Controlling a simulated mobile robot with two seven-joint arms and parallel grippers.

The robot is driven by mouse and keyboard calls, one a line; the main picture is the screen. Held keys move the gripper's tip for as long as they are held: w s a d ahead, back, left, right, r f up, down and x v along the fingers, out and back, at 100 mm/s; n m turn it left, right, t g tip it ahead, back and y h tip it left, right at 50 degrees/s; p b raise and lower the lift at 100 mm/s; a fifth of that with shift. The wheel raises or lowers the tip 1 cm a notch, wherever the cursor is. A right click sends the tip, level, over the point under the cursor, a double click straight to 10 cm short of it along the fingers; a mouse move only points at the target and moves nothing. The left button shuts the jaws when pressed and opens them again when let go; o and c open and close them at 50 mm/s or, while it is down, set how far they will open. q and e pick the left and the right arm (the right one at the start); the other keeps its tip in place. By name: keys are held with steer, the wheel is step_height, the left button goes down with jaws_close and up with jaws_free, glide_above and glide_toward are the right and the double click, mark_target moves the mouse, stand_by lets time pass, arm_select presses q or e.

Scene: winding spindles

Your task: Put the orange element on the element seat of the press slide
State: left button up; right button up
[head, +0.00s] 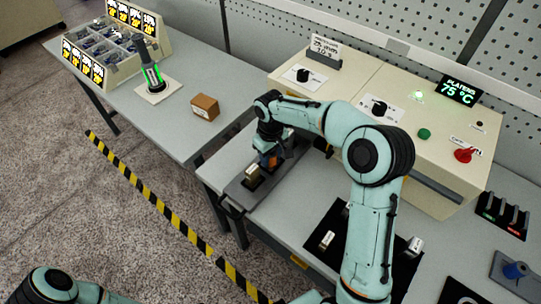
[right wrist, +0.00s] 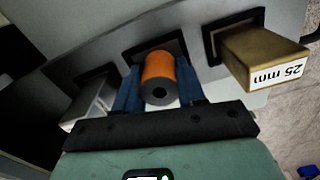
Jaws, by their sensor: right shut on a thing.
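The orange element (right wrist: 158,72) is a short cylinder with a dark hole in its grey end, held between the blue fingers of my right gripper (right wrist: 159,88). In the head view my right gripper (head: 270,158) is low over the press slide (head: 238,192), a dark grey plate at the table's left edge, and only a bit of orange shows. In the right wrist view the element is at a dark square seat (right wrist: 133,53) in the slide. I cannot tell whether it touches the seat. My left gripper is out of view; only part of that arm shows.
A brass block marked 25 mm (right wrist: 262,58) stands close beside the element, with a silvery block (right wrist: 92,98) on the other side. The press housing (head: 330,85) is behind. A brown box (head: 205,107) and a green-lit device (head: 152,76) stand on the left table.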

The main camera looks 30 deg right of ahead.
steer(key=shift+f, duration=0.2)
steer(key=o, duration=1.1)
steer(key=shift+c, duration=0.2)
steer(key=shift+r, duration=0.2)
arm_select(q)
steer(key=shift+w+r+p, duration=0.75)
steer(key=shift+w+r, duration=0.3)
arm_select(e)
step_height(320, 180, up, 12)
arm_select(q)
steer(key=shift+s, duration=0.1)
